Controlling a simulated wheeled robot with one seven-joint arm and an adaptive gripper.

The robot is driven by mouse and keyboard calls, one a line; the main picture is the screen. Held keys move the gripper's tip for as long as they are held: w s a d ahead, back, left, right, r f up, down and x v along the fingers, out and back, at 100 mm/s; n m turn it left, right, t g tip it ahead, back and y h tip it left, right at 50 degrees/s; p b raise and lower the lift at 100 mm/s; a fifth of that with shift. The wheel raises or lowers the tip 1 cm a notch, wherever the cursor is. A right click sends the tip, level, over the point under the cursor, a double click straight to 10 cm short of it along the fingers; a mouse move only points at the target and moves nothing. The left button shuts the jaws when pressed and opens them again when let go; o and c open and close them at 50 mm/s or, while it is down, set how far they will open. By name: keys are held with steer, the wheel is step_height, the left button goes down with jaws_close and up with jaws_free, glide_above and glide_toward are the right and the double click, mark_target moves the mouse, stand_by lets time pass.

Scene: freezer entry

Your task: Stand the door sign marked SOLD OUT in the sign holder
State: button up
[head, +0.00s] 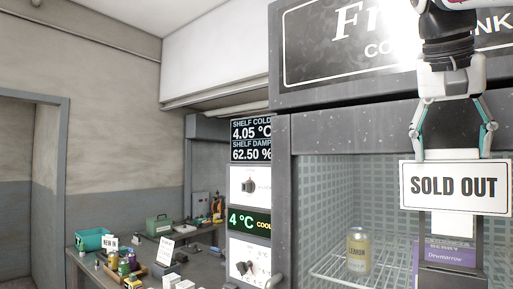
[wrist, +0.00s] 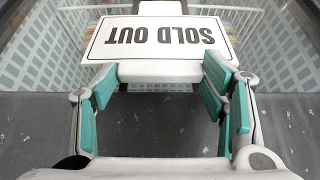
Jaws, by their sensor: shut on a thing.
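The SOLD OUT door sign (head: 455,188) is a white card with black letters and a thin border. It is upright at the right of the head view, in front of the glass-fronted cooler. My gripper (head: 452,155) is above it, pointing down, with its fingers at the sign's top edge. In the wrist view the sign (wrist: 158,42) reads upside down, and a white part of it lies between the fingers of my gripper (wrist: 160,77). A pale piece shows just below the sign in the head view. I cannot tell whether it is the sign holder.
A yellow can (head: 358,250) stands on the cooler's wire shelf. A purple labelled box (head: 450,252) is below the sign. A control panel (head: 250,220) is left of the cooler.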

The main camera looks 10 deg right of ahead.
mark_target(451, 226)
steer(key=shift+s+a, duration=0.1)
steer(key=shift+w+f+b, duration=0.2)
steer(key=shift+f+b, duration=0.3)
steer(key=shift+f, duration=0.7)
steer(key=shift+s+f+b, duration=0.15)
steer(key=shift+f+b, duration=0.55)
steer(key=shift+f, duration=0.55)
steer(key=shift+p, duration=0.6)
stand_by(0.4)
steer(key=shift+f+b, duration=1.4)
steer(key=shift+f, duration=1.1)
steer(key=o, duration=1.6)
steer(key=shift+o, duration=0.2)
steer(key=v, duration=1.2)
